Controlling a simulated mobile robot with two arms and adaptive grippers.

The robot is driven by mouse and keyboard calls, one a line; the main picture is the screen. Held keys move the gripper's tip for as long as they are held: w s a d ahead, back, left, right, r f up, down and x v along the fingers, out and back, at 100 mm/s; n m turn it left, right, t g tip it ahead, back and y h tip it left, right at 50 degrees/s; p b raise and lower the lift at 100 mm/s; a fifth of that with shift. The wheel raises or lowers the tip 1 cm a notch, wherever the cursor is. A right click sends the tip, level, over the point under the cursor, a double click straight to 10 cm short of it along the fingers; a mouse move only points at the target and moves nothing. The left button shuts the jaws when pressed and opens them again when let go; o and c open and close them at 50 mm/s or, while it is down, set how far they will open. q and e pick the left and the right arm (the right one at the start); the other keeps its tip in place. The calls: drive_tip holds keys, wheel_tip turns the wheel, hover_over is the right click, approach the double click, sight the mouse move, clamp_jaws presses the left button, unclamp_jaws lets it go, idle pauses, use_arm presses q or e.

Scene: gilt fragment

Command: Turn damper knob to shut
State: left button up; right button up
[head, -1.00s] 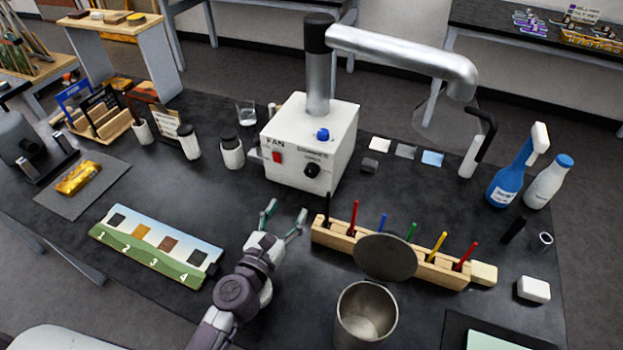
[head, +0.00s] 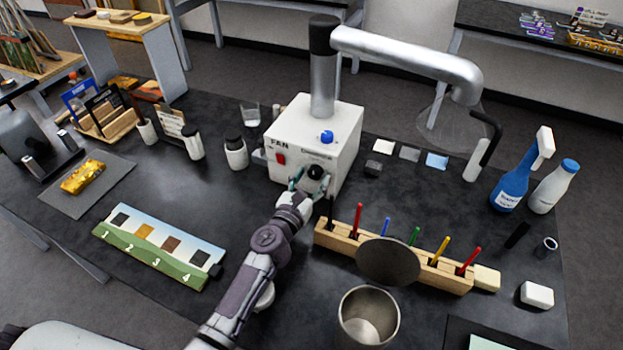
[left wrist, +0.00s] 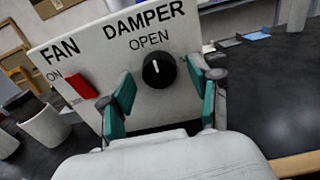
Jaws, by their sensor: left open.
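The damper knob (left wrist: 159,71) is a black round dial on the front of the white fan box (head: 336,127). In the left wrist view its white mark points up toward the word OPEN. In the head view the knob (head: 316,172) shows just above my left gripper (head: 311,183). My left gripper, with teal finger pads (left wrist: 163,95), is open. One finger is on each side of the knob, with visible gaps. Whether the fingertips reach the knob's depth I cannot tell. The lower dial lettering is hidden behind the gripper. My right gripper is not in view.
A red fan switch (left wrist: 80,87) is left of the knob. A blue button (head: 327,137) is on the box top. A wooden rack (head: 343,236) with coloured sticks stands right of my left arm. A numbered swatch board (head: 150,262) lies at left.

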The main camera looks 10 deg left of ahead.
use_arm(q)
drive_tip(key=c, duration=1.1)
drive_tip(key=shift+c, duration=0.2)
drive_tip(key=shift+m, duration=0.4)
drive_tip(key=m, duration=0.3)
drive_tip(key=shift+m, duration=0.4)
drive_tip(key=m, duration=0.4)
drive_tip(key=shift+a+m, duration=0.1)
drive_tip(key=shift+m, duration=0.2)
drive_tip(key=m, duration=0.5)
drive_tip(key=shift+p, duration=0.4)
drive_tip(key=shift+m, duration=1.8)
